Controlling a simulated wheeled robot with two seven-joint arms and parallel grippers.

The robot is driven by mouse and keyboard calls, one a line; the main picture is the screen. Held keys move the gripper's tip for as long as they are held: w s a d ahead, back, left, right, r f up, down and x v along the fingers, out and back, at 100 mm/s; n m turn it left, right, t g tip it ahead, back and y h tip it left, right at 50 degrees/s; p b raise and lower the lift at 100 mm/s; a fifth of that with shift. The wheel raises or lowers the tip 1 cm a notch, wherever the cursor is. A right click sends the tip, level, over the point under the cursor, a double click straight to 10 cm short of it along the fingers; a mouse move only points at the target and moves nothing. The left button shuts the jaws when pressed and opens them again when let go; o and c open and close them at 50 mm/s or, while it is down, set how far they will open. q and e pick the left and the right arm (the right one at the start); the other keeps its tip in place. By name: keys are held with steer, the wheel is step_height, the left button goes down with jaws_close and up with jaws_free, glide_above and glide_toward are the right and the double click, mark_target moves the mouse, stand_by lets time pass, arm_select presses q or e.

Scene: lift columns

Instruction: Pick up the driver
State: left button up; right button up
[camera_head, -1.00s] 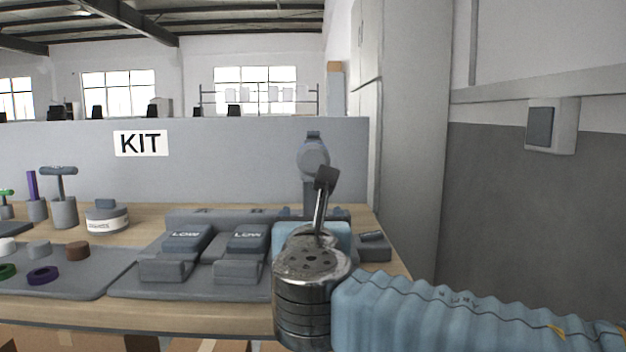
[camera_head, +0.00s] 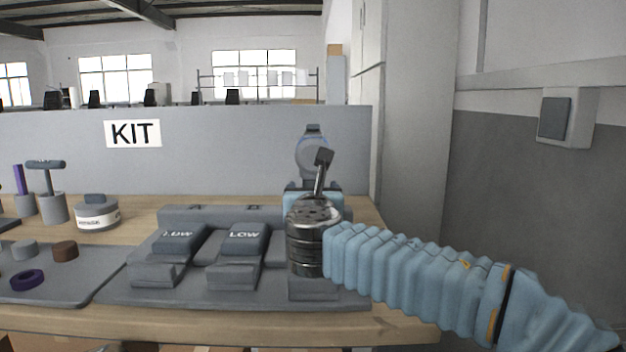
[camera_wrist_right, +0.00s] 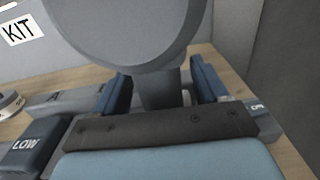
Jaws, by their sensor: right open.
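The grey driver (camera_head: 312,150) stands upright at the back right of the workbench, its round head above my right gripper (camera_head: 313,188). In the right wrist view, the driver's round head (camera_wrist_right: 125,25) fills the top and its narrower handle goes down between the two blue fingers. There my right gripper (camera_wrist_right: 160,88) is open, with a finger on each side of the handle. I cannot tell whether either finger touches it. The driver's lower end is hidden behind my gripper and wrist. My left gripper is out of view.
Two batteries marked LOW (camera_head: 246,238) sit in a grey dock (camera_head: 130,290) left of my right arm. A grey tray (camera_head: 60,290) with small rings and a labelled jar (camera_head: 97,214) are further left. A grey panel marked KIT (camera_head: 230,150) stands behind the bench.

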steer(key=w, duration=0.3)
jaws_close()
steer(key=shift+s+r, duration=0.1)
stand_by(0.4)
